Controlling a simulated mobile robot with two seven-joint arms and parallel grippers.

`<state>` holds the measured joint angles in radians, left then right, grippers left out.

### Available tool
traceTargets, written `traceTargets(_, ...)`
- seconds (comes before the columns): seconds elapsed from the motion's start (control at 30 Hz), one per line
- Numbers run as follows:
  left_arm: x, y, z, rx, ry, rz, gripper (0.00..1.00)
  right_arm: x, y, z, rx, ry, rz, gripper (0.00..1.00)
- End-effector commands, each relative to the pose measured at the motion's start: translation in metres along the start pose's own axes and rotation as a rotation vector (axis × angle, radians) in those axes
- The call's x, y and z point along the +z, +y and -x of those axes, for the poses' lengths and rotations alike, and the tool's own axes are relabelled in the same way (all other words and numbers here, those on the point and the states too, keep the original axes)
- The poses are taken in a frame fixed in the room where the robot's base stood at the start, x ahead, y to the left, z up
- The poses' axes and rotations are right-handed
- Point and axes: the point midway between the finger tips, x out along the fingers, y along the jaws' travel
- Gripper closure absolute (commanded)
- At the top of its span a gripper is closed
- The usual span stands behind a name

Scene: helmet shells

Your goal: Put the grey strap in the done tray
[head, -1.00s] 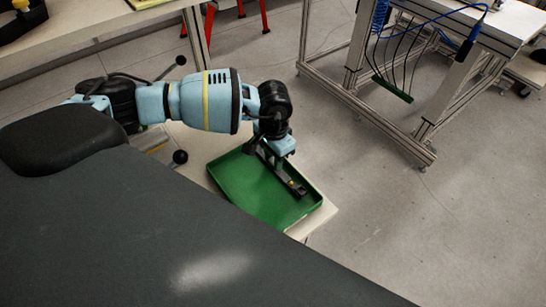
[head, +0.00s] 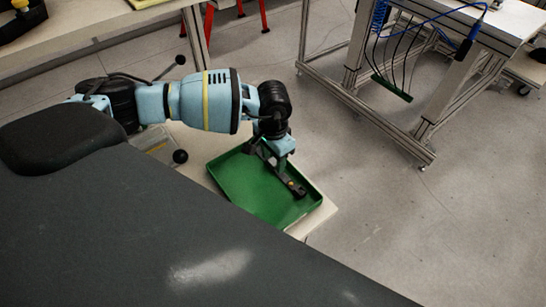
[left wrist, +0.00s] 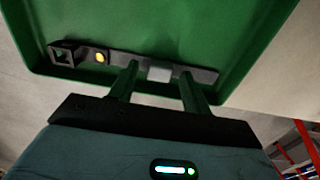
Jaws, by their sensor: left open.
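The grey strap (head: 296,188) lies in the green tray (head: 240,195), along the tray's right side in the head view. It is dark, with a buckle frame at one end and a yellow button near it. It also shows in the left wrist view (left wrist: 208,76), lying along the tray wall, with a pale patch at its middle. My left gripper (head: 283,166) is over the strap. In the left wrist view its two fingers (left wrist: 158,80) stand apart on either side of the pale patch. The fingers hide parts of the strap. My right gripper is not in view.
The green tray stands on a pale surface (head: 322,218) beside my dark body. A clear box (head: 157,146) is left of the tray. A metal-framed bench (head: 360,95) stands at the back right, and a table (head: 100,40) at the back left.

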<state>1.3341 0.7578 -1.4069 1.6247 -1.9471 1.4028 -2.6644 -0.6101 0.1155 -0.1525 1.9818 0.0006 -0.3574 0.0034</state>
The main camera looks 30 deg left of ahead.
Motion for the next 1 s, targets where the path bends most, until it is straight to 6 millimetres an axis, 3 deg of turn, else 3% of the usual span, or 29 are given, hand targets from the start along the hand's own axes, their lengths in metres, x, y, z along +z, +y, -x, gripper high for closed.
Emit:
traceTargets(0.4,-0.001,0.0,0.076,0.0,0.004,-0.001,0.52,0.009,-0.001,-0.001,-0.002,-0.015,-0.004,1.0)
traceTargets(0.6,-0.001,0.0,0.105,0.0,0.003,-0.001,0.52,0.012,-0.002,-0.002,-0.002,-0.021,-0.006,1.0)
traceTargets(1.0,0.0,0.0,0.119,0.0,0.002,0.0,0.52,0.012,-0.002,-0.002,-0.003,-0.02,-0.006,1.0)
